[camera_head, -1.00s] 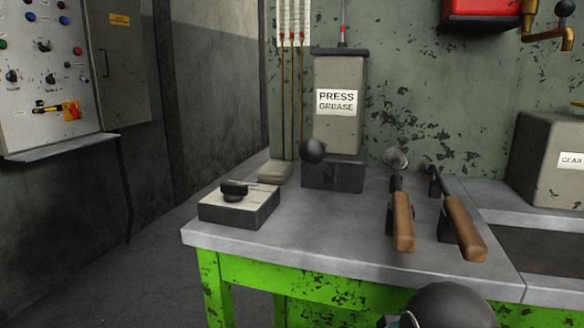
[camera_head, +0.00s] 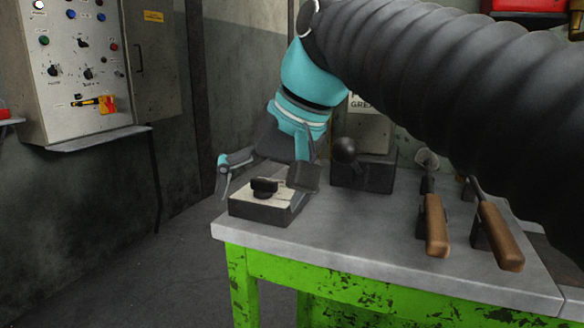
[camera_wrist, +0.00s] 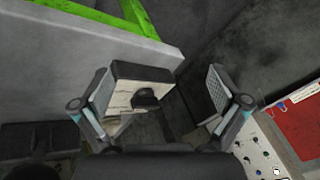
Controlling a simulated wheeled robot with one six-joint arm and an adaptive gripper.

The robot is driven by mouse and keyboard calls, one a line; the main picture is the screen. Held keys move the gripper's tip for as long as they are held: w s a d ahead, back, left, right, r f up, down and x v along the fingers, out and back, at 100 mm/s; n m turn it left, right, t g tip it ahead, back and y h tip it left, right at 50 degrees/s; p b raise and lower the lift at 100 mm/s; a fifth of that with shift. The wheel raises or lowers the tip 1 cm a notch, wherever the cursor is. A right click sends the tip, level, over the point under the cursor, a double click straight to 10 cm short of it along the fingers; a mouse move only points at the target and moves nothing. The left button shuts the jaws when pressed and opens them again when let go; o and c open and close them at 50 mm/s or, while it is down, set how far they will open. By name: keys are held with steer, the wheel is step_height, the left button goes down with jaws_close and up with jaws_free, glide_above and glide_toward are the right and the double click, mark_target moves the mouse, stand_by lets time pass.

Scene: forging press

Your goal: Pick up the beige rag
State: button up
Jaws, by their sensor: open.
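I cannot clearly make out a beige rag. A low dark box (camera_head: 262,212) with a cream top and a black knob (camera_head: 264,186) sits at the left end of the bench. I cannot tell whether the cream top (camera_wrist: 122,96) is cloth. My gripper (camera_head: 262,183) is open and empty above this box, with one finger to its left and one to its right. In the wrist view, the box (camera_wrist: 148,70) shows between the spread fingers, nearer the left one. My arm hides much of the back of the bench.
Two wooden-handled tools (camera_head: 436,226) (camera_head: 498,237) lie on the grey bench top (camera_head: 380,232), right of the box. A press grease unit with a black ball knob (camera_head: 345,150) stands behind. A control panel (camera_head: 80,75) is on the left wall. The floor left of the bench is clear.

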steer(key=w+d+r+m+t+h+p, duration=0.1)
steer(key=w+d+r+m+h+p, duration=0.2)
steer(key=w, duration=0.8)
steer(key=w+d+r+m+h+p, duration=0.1)
steer(key=w+d+r+m+h, duration=0.2)
steer(key=w, duration=0.8)
steer(key=x, duration=0.6)
steer(key=shift+w+a+f, duration=0.15)
steer(key=shift+w+a, duration=0.2)
steer(key=shift+w, duration=0.15)
steer(key=shift+t, duration=0.3)
steer(key=shift+x, duration=2.6)
steer(key=shift+d, duration=0.1)
steer(key=c, duration=1.2)
